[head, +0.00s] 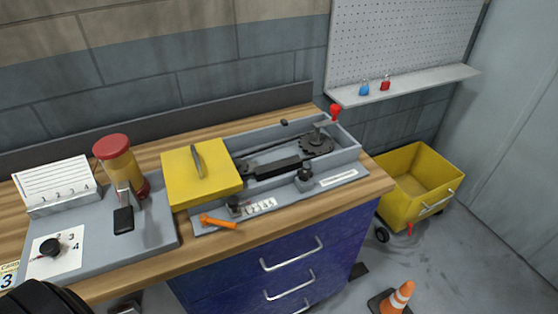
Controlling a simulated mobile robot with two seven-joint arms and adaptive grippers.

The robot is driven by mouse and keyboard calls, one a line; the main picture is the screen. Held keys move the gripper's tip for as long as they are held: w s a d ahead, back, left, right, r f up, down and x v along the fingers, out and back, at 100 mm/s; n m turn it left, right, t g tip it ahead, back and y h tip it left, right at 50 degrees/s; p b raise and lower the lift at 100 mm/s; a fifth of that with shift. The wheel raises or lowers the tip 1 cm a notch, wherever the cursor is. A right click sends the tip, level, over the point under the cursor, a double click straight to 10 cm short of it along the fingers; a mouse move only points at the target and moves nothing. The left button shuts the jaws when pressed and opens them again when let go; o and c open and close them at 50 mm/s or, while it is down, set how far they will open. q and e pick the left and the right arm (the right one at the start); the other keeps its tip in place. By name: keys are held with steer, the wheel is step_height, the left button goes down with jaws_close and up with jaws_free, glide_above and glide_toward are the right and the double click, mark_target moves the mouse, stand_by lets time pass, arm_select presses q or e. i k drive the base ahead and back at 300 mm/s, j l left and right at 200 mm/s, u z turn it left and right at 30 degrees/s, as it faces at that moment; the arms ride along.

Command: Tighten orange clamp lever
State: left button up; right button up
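The orange clamp lever (219,223) lies low along the front edge of the grey machine base (335,181). It points to the right and slightly toward me, with its thicker end at the left. A small dark clamp block (235,206) stands just behind it, beside a white scale label (262,207). I cannot tell from this view how tight the lever is. No gripper fingers show, and nothing touches the lever. A black rounded part, which seems to be mine, shows at the bottom left corner.
A yellow cover (201,173) with a handle sits behind the lever. Left of it is a grey panel (150,236) with a red-topped yellow cylinder (117,160) and a black dial (50,247). A red knob (335,111) stands at the back. A yellow cart (421,184) and cone (398,298) are right.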

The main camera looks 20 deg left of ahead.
mark_target(206, 221)
steer(key=k+l+u, duration=0.1)
steer(key=u, duration=1.05)
steer(key=j+z, duration=0.35)
steer(key=k+j+z, duration=0.1)
steer(key=j+z, duration=0.25)
